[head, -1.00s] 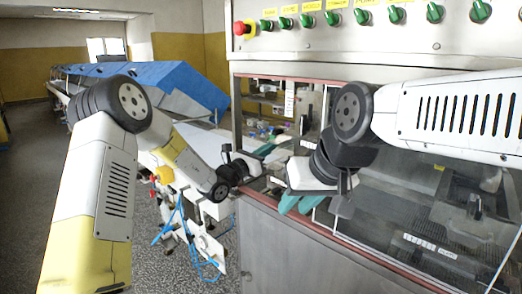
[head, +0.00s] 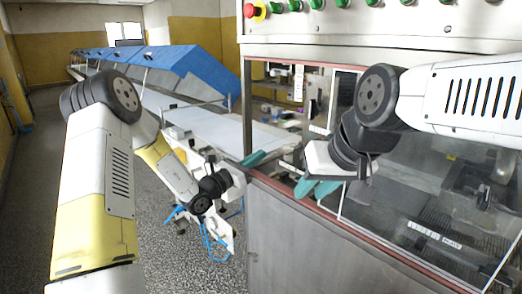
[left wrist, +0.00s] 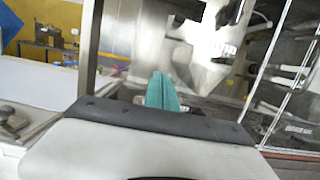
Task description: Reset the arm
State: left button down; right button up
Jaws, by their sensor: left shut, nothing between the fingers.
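My left gripper (head: 256,158) has teal fingers and sits at the left edge of the machine's opening, beside the end of the white conveyor belt (head: 225,130). In the left wrist view its teal fingers (left wrist: 162,92) lie together, with nothing seen between them. My right gripper (head: 316,188) has teal fingers and hangs in front of the machine's glass doors, close to the red-edged sill. I see no object in it, but its fingers are seen at an angle and the gap between them is unclear.
The steel machine (head: 300,245) fills the right side, with glass doors (head: 425,165), a red stop button (head: 250,11) and green knobs above. Blue conveyor covers (head: 190,68) run back at left. The speckled floor at left is clear.

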pick_arm(q)
jog(key=s+d+r+m+g+y, duration=0.1)
jog(key=s+r+m+g, duration=0.25)
jog(key=s+m, duration=0.3)
jog(key=s+r+m+g, duration=0.2)
jog(key=s+m+g, duration=0.3)
jog(key=s, duration=0.3)
jog(key=s+d+r+m+g+y, duration=0.1)
jog(key=s+r+m+g, duration=0.1)
jog(key=s+m+g, duration=0.45)
jog(key=s+a+m+t+y, duration=0.4)
jog(key=s+a+y, duration=0.2)
jog(key=a, duration=0.5)
jog(key=s+a+r+m+t+y, duration=0.1)
jog(key=s+a+m+t+y, duration=0.3)
jog(key=a, duration=0.7)
jog(key=shift+s+r+t+y, duration=0.2)
jog(key=shift+s+t+y, duration=0.1)
jog(key=shift+s+y, duration=0.6)
jog(key=shift+a, duration=0.1)
pick_arm(e)
jog(key=shift+o, duration=0.3)
